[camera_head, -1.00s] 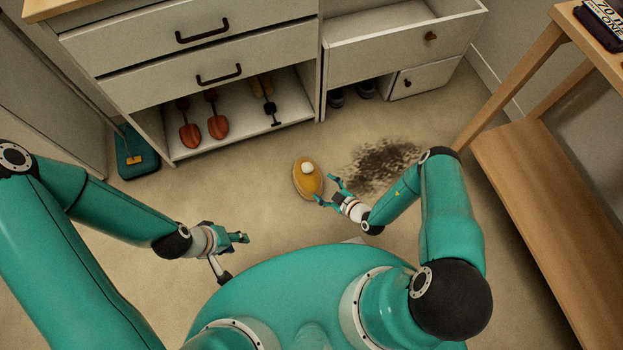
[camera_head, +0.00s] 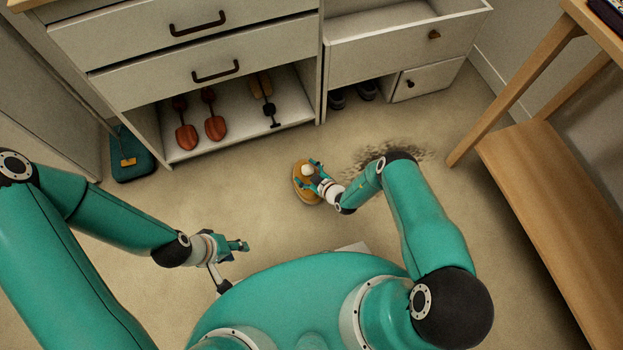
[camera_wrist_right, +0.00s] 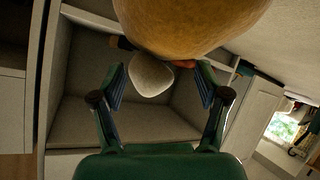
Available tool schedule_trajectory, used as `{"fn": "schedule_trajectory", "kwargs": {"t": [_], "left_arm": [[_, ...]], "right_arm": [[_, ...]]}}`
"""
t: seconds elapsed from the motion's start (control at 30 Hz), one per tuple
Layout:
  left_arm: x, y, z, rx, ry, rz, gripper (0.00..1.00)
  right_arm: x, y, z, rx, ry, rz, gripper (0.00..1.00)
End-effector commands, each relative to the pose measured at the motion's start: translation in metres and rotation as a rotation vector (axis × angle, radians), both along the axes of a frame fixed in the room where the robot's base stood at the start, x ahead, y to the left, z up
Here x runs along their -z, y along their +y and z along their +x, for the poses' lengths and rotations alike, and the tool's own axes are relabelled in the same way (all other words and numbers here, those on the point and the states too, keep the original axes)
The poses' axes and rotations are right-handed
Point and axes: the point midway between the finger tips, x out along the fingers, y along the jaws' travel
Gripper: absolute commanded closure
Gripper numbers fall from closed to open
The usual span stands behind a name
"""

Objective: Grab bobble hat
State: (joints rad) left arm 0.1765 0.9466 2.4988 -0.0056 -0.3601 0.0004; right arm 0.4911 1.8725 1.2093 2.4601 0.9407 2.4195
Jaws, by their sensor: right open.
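The bobble hat (camera_head: 299,186) is mustard-yellow with a pale bobble and sits on the floor in front of the cabinet. In the right wrist view the hat (camera_wrist_right: 190,22) fills the top, and its white bobble (camera_wrist_right: 151,75) lies between the fingers. My right gripper (camera_head: 311,169) is at the hat, its fingers spread on both sides of the bobble; in the wrist view the gripper (camera_wrist_right: 160,88) is open. Whether the fingers touch the hat I cannot tell. My left gripper (camera_head: 246,246) is away from the hat, low and to the left; its jaw gap is too small to judge.
A cabinet (camera_head: 200,50) stands behind, with an open drawer (camera_head: 400,45) at right and shoe stretchers (camera_head: 215,126) on its low shelf. A dustpan (camera_head: 133,155) stands at left. A wooden bench (camera_head: 530,190) is at right. A dark dirt patch (camera_head: 400,152) marks the floor.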

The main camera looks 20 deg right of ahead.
Motion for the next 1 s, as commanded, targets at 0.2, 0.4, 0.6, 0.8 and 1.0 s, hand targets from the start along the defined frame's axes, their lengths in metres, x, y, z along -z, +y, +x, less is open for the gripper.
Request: {"fn": "schedule_trajectory", "kwargs": {"t": [0.2,0.4,0.6,0.8,1.0], "left_arm": [[0.018,0.000,0.000,0.000,0.000,0.000,0.60],[0.017,0.000,0.000,0.000,0.000,0.000,0.60],[0.017,0.000,0.000,0.000,0.000,0.000,0.60],[0.017,0.000,0.000,0.000,0.000,0.000,0.60],[0.017,0.000,0.000,0.000,0.000,0.000,0.60]], "right_arm": [[0.017,0.008,0.024,-0.002,-0.001,-0.001,0.25],[0.017,0.009,0.027,0.000,0.002,0.001,0.25],[0.017,0.008,0.027,0.000,0.001,0.000,0.44],[0.017,0.008,0.027,0.000,0.001,0.000,0.77],[0.017,0.008,0.026,0.000,0.003,-0.001,1.00]]}}
